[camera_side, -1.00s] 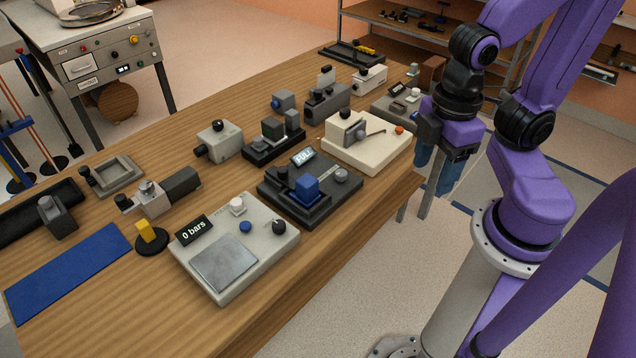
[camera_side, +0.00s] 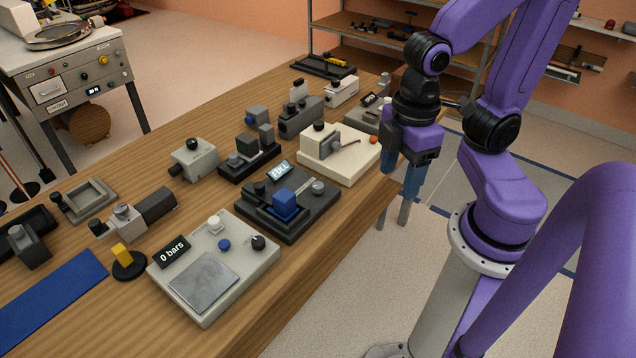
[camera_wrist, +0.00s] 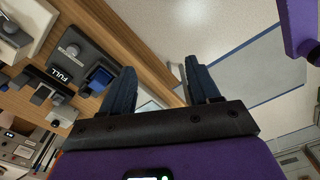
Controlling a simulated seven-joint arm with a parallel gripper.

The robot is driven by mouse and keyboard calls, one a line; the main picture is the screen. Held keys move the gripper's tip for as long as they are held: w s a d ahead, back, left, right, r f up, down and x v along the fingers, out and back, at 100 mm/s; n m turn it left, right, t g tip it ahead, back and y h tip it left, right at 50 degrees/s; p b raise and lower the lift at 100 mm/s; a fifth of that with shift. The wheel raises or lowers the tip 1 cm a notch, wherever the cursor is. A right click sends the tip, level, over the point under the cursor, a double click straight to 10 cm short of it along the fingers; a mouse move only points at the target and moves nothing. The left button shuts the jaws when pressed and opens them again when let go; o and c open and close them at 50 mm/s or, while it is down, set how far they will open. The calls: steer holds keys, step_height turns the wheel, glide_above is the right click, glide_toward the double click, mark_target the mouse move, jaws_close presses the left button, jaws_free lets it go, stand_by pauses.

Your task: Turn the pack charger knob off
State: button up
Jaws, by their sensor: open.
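The pack charger (camera_side: 262,222) is a dark unit on the wooden table, with a small display reading FULL (camera_side: 279,169) and a blue block (camera_side: 285,203) seated on it. A round grey knob (camera_side: 317,187) stands at its right end; its pointer setting is too small to read. The FULL display (camera_wrist: 60,75) and blue block (camera_wrist: 100,75) also show at the left of the wrist view. My gripper (camera_side: 391,225) is open and empty, pointing down beyond the table's right edge, apart from the charger. Its two fingers (camera_wrist: 160,68) stand apart in the wrist view.
A pale unit reading 0 bars (camera_side: 172,250) stands in front of the charger, and a cream unit with a lever (camera_side: 340,165) behind it. Several other devices fill the table's back. Open floor lies right of the table edge (camera_side: 310,287).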

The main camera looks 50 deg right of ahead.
steer(key=w+m, duration=0.2)
steer(key=w, duration=0.5)
steer(key=m, duration=0.5)
glide_above(318, 185)
step_height(318, 185, down, 7)
step_height(318, 185, down, 17)
steer(key=c, duration=1)
